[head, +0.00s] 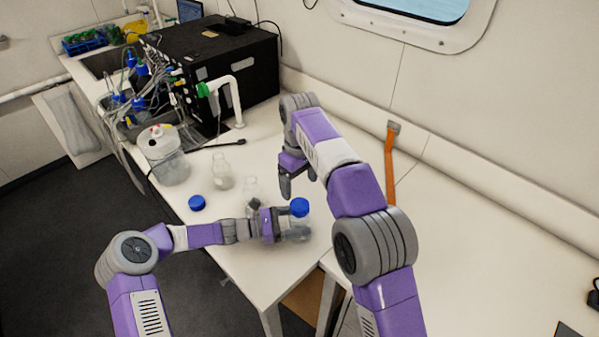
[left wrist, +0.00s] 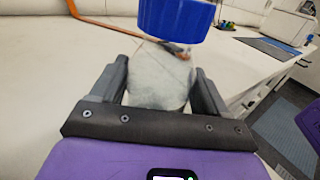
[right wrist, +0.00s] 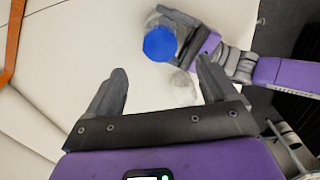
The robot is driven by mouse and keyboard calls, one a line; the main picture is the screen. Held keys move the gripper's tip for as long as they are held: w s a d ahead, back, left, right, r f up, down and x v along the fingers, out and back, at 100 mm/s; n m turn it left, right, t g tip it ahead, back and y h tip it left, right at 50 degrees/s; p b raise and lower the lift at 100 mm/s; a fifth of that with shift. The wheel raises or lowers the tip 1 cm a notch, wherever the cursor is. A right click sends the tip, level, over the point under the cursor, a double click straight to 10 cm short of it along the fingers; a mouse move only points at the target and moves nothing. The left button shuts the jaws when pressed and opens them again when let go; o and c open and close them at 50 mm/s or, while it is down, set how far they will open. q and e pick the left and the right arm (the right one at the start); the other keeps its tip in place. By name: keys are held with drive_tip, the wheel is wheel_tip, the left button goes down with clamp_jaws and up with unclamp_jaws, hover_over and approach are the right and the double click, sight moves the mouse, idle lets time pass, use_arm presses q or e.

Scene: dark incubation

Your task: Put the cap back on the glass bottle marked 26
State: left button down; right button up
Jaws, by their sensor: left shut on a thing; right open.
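My left gripper (head: 282,227) is shut on a clear glass bottle (left wrist: 160,82) near the table's front edge. A blue cap (head: 299,207) sits at the top of this bottle; it also shows in the left wrist view (left wrist: 176,18) and the right wrist view (right wrist: 160,43). I cannot tell how tightly it sits. My right gripper (head: 297,185) is open and empty, above and behind the held bottle. Two uncapped glass bottles (head: 221,175) (head: 251,188) stand to the left. A loose blue cap (head: 196,202) lies on the table. No number is readable on any bottle.
A large clear jar (head: 163,158) with tubing stands at the left. A black machine (head: 215,65) with a white pipe stands behind. The white worktop (head: 470,230) at the right is largely clear.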

drive_tip(key=shift+r, duration=1.8)
use_arm(q)
unclamp_jaws()
drive_tip(key=shift+s+a, duration=0.25)
drive_tip(key=shift+a, duration=1)
drive_tip(key=shift+s+a, duration=0.25)
drive_tip(key=shift+a, duration=1)
drive_tip(key=shift+s+a, duration=0.25)
drive_tip(key=shift+a, duration=1)
use_arm(e)
drive_tip(key=shift+r, duration=0.1)
